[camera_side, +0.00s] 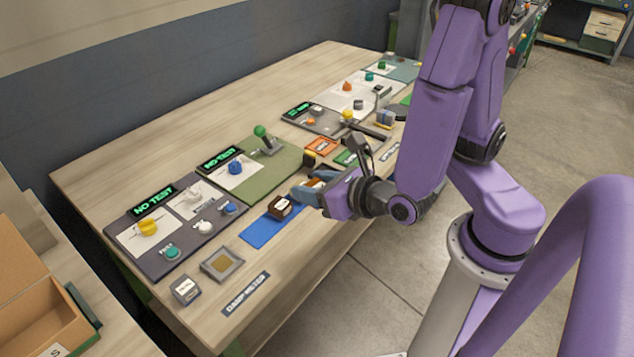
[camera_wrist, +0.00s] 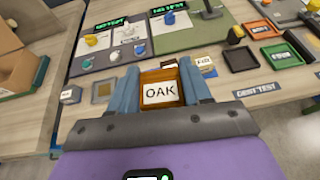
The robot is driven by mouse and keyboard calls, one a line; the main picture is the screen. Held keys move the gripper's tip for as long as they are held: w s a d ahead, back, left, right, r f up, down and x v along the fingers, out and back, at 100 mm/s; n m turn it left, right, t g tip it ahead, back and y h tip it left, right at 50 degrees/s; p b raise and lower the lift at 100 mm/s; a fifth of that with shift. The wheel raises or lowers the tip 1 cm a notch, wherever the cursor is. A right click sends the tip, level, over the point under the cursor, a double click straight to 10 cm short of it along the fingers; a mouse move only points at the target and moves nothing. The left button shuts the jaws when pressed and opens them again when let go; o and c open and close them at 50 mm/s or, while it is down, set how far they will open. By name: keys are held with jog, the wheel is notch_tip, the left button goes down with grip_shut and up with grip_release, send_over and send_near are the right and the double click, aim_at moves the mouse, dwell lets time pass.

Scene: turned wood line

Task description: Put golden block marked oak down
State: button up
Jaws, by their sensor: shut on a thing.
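The golden block marked OAK (camera_wrist: 160,92) is between the two blue fingers of my gripper (camera_wrist: 160,84) in the wrist view, its white label facing the camera. My gripper (camera_side: 308,187) is shut on it, above the front part of the bench in the side view. The fingers hide most of the block there. I cannot tell how high it is above the bench. A dark brown block with a pale label (camera_side: 281,207) stands on a blue mat (camera_side: 260,233), just left of my gripper.
A grey framed pad (camera_side: 222,265) and a small grey labelled block (camera_side: 185,290) are at the front left. Panels with coloured knobs (camera_side: 147,228) lie behind. Orange (camera_side: 322,147) and green trays lie beyond my gripper. A pale labelled block (camera_wrist: 205,66) is close to the right finger.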

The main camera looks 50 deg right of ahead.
jog(key=w+d+f+m+h, duration=0.2)
jog(key=w+d, duration=0.7)
jog(key=m+g+h, duration=0.1)
jog(key=h, duration=0.1)
send_over(325, 165)
jog(key=s+a, duration=0.2)
jog(key=a, duration=0.1)
notch_tip(325, 165, down, 3)
jog(key=shift+w+d+f, duration=0.1)
jog(key=shift+f, duration=3.65)
jog(key=shift+f, duration=0.25)
